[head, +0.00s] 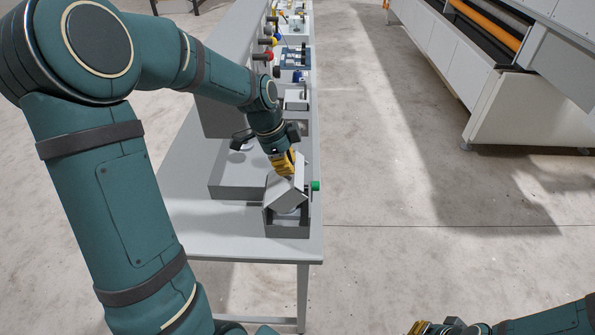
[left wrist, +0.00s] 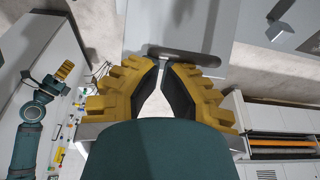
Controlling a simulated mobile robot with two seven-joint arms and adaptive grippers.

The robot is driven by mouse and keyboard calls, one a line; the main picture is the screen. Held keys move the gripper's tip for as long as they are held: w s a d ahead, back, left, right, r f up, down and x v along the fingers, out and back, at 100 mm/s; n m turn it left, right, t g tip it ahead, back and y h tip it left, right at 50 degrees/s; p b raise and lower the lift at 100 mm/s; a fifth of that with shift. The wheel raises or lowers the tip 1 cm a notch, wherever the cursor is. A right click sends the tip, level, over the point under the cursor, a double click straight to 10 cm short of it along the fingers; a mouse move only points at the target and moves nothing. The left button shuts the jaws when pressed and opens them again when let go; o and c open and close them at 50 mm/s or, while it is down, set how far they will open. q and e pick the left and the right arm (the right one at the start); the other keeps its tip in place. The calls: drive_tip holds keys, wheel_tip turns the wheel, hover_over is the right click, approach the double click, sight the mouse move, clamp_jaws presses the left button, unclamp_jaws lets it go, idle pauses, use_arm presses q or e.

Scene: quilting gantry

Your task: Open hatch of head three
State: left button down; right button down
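A grey box (head: 287,227) with a tilted grey hatch (head: 284,191) stands at the near end of the bench. A green knob (head: 315,186) sticks out on its right side. I see no label that tells which head this is. My left gripper (head: 287,166) is just above the hatch, its yellow fingers pointing down at it. In the left wrist view its fingertips (left wrist: 161,66) nearly meet, and a dark grey bar (left wrist: 186,56) lies across just beyond them. I cannot tell whether they touch it. My right gripper (head: 428,327) shows only partly at the bottom edge.
The grey bench (head: 220,233) runs away from me, with an upright grey panel (head: 219,116) on its left. Several units with coloured knobs (head: 270,55) stand farther along. A large white machine (head: 530,112) is at the right. The floor between is clear.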

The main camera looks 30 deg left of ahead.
use_arm(q)
drive_tip(key=s+a+t+h+b, duration=0.2)
drive_tip(key=s+a+h+b, duration=0.1)
drive_tip(key=a+b, duration=0.3)
drive_tip(key=shift+s+r+h+b, duration=0.4)
drive_tip(key=shift+r+h+b, duration=0.1)
drive_tip(key=shift+b, duration=0.8)
drive_tip(key=w+d+r, duration=0.2)
drive_tip(key=d, duration=0.1)
drive_tip(key=p+v, duration=0.1)
drive_tip(key=v, duration=0.8)
drive_tip(key=shift+s+a, duration=0.45)
drive_tip(key=shift+a, duration=0.1)
